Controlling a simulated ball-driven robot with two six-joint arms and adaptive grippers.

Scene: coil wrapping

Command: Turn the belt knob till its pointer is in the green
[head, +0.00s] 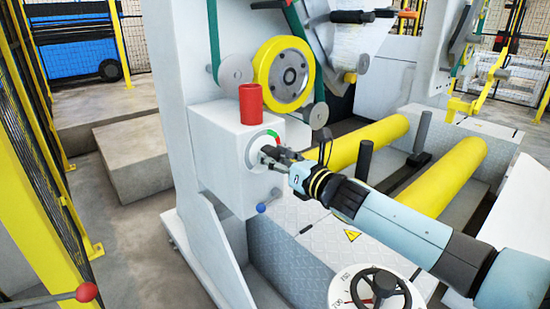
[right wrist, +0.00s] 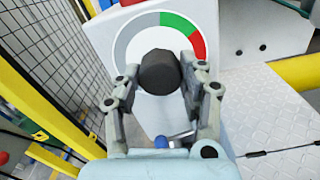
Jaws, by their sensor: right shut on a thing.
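The belt knob (right wrist: 160,73) is a dark round knob on the front of a white box (head: 215,150). Around it runs a dial ring (right wrist: 124,42) with a long grey part, a green part (right wrist: 178,22) at the top and a red part (right wrist: 198,46) at the upper right. My right gripper (head: 268,155) has its fingers on either side of the knob and is shut on it; it also shows in the right wrist view (right wrist: 162,80). I cannot make out the knob's pointer. In the head view, my gripper partly hides the dial. My left gripper is not in view.
A red cylinder (head: 250,104) stands on the box, beside a yellow-rimmed wheel (head: 262,75). A lever with a blue ball (head: 261,208) sits below the dial. Yellow rollers (head: 370,140) lie behind my right arm; a handwheel (head: 380,286) is at the front. A yellow fence (head: 40,190) stands left.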

